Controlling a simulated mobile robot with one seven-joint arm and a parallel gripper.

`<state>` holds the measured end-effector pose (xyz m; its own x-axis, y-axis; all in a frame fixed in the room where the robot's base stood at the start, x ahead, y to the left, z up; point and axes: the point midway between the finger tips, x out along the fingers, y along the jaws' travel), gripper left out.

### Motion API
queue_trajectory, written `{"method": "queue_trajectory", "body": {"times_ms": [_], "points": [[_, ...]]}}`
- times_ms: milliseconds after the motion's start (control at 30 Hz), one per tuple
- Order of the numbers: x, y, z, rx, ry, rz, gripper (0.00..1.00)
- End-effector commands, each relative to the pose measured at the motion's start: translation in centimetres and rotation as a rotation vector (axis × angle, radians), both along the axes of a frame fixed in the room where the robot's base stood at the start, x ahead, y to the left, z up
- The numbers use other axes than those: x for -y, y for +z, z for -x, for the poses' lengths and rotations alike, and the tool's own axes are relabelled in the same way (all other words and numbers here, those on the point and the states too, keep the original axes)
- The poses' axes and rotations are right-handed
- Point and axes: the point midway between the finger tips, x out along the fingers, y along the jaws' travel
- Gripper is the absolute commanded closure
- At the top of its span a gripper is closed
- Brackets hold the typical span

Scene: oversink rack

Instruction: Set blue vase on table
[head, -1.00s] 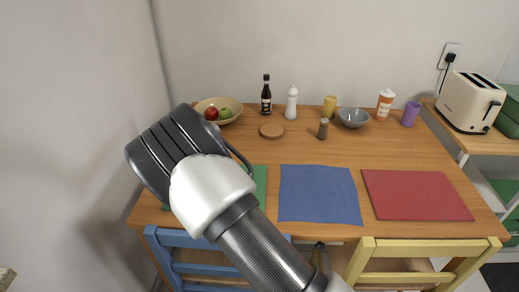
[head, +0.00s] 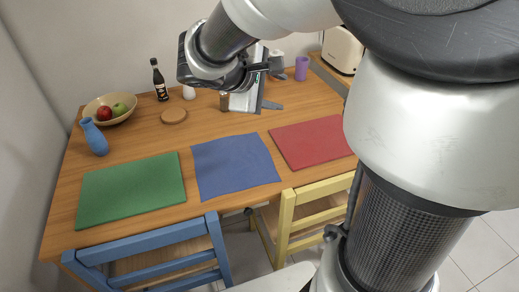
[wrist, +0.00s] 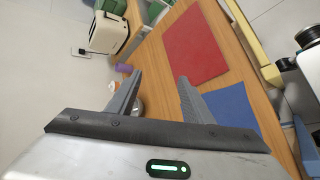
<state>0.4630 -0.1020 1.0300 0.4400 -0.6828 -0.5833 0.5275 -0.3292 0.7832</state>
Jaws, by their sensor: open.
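The blue vase (head: 95,138) stands upright on the wooden table (head: 140,135) at its left end, in the head view. It is in front of the fruit bowl and behind the green placemat. My gripper (head: 275,90) is over the back right part of the table, well to the right of the vase and apart from it. In the wrist view my gripper (wrist: 160,76) shows two spread fingers with nothing held between them. The vase is not seen in the wrist view.
A bowl with fruit (head: 112,108), a dark bottle (head: 160,82) and a round coaster (head: 174,116) stand near the vase. Green (head: 130,190), blue (head: 235,166) and red (head: 308,142) placemats line the front. Blue (head: 165,255) and yellow (head: 305,210) chairs stand at the front edge.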

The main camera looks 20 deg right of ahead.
Motion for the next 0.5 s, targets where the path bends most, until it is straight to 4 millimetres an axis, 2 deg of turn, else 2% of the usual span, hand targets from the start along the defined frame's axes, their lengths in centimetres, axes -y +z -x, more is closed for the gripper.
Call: {"method": "queue_trajectory", "body": {"times_ms": [33, 133, 200, 333, 500], "points": [[0.6, 0.1, 3.3, 0.027, -0.087, -0.131, 0.53], [-0.4, -0.7, 8.9, 0.073, -0.233, -0.389, 0.53], [-1.9, -1.0, 12.2, 0.115, -0.318, -0.562, 0.53], [-5.5, -1.1, 16.4, 0.19, -0.432, -0.838, 0.53], [-9.0, -0.6, 18.8, 0.262, -0.502, -1.059, 0.53]]}}
